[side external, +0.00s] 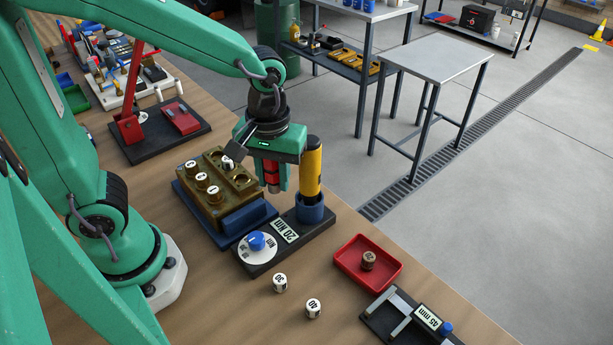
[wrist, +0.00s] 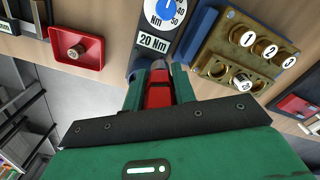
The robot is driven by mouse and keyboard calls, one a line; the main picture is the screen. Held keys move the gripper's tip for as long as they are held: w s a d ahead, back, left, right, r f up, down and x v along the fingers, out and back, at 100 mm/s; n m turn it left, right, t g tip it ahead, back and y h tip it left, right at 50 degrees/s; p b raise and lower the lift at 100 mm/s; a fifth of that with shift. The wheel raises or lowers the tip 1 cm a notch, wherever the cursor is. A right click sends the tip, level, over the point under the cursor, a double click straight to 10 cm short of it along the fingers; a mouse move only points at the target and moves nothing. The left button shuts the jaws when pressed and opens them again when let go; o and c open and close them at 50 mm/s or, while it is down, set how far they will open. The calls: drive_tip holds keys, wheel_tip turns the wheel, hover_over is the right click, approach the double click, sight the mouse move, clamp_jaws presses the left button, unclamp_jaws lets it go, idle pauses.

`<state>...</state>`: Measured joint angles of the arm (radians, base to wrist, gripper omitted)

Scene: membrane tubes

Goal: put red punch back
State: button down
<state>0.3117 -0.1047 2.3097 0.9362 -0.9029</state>
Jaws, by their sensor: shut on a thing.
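The red punch (side external: 271,172) is held upright between the jaws of my gripper (side external: 272,180), its lower end above the bench things. What lies directly beneath the punch is partly hidden.
A yellow and black tool (side external: 312,170) stands in a blue cup (side external: 311,208) close right of my gripper. The 20 Nm dial unit (side external: 262,248) is in front. White 30 (side external: 280,283) and 40 (side external: 313,308) pieces and a red tray (side external: 386,258) lie nearer.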

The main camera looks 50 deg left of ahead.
drive_tip(key=s+d+f+m, duration=0.1)
drive_tip(key=s+d+m, duration=0.1)
drive_tip(key=s+d, duration=0.2)
drive_tip(key=s+d+f+m, duration=0.2)
drive_tip(key=s+d, duration=0.3)
drive_tip(key=d, duration=0.5)
drive_tip(key=shift+m, duration=0.3)
hover_over(310, 260)
wheel_tip(310, 260, down, 7)
drive_tip(key=shift+f, duration=0.1)
drive_tip(key=shift+f, duration=1.9)
drive_tip(key=shift+f, duration=0.15)
